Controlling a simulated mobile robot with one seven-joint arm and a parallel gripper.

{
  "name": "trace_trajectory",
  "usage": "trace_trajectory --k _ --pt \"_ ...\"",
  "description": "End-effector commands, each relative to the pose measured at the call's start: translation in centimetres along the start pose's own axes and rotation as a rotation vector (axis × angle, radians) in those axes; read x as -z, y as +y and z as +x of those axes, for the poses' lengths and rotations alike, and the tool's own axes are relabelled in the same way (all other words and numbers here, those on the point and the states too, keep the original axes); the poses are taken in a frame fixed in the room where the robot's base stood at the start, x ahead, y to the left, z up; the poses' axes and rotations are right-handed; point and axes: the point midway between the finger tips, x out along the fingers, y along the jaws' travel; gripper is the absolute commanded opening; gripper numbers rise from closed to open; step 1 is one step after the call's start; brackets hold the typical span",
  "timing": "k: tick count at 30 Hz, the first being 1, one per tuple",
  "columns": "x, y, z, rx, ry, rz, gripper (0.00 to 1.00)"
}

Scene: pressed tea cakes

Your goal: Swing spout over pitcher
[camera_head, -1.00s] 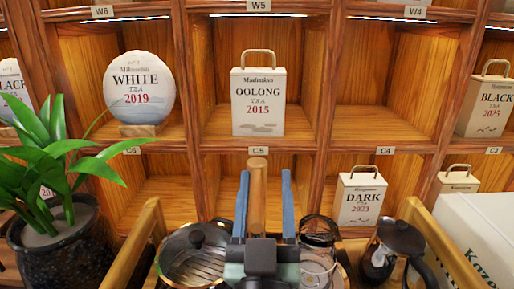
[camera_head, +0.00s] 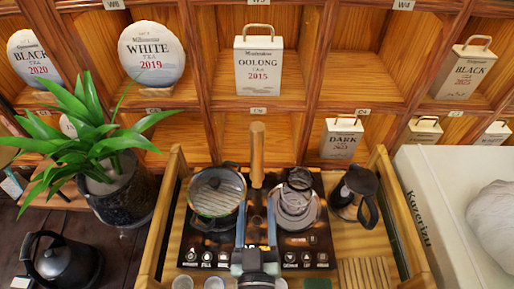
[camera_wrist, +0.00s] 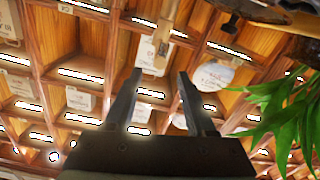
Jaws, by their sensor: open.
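In the head view an upright post with a wooden top (camera_head: 257,150) rises at the back of a black tea station panel (camera_head: 205,245), probably the spout; its outlet cannot be made out. A clear glass vessel (camera_head: 297,205), probably the pitcher, stands just right of it. My gripper (camera_head: 257,192) is open, its two blue fingers pointing away from me, with the post between them in the picture; contact cannot be told. In the wrist view my gripper (camera_wrist: 160,76) is open with nothing between the fingertips, and a wooden piece (camera_wrist: 166,32) shows beyond them.
A glass-lidded pot (camera_head: 217,192) stands left of the post and a dark pitcher-like pot (camera_head: 355,194) right. Wooden rails (camera_head: 158,225) flank the station. A potted plant (camera_head: 120,190) and black kettle (camera_head: 58,258) are left, a white box (camera_head: 440,215) right. Shelves (camera_head: 365,80) stand behind.

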Motion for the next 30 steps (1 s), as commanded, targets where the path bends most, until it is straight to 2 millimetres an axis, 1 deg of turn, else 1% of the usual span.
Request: trace_trajectory --k 5,18,21,24,30 --pt "0.1 0.0 1.6 0.0 0.003 0.0 0.56" --pt "0.1 0.1 9.2 -0.002 0.003 0.001 0.56" --pt "0.1 0.1 10.6 -0.001 0.003 0.0 0.56" --pt "-0.1 0.0 11.7 -0.002 0.002 0.001 0.56" --pt "-0.1 0.0 12.8 0.0 0.001 0.001 0.56"
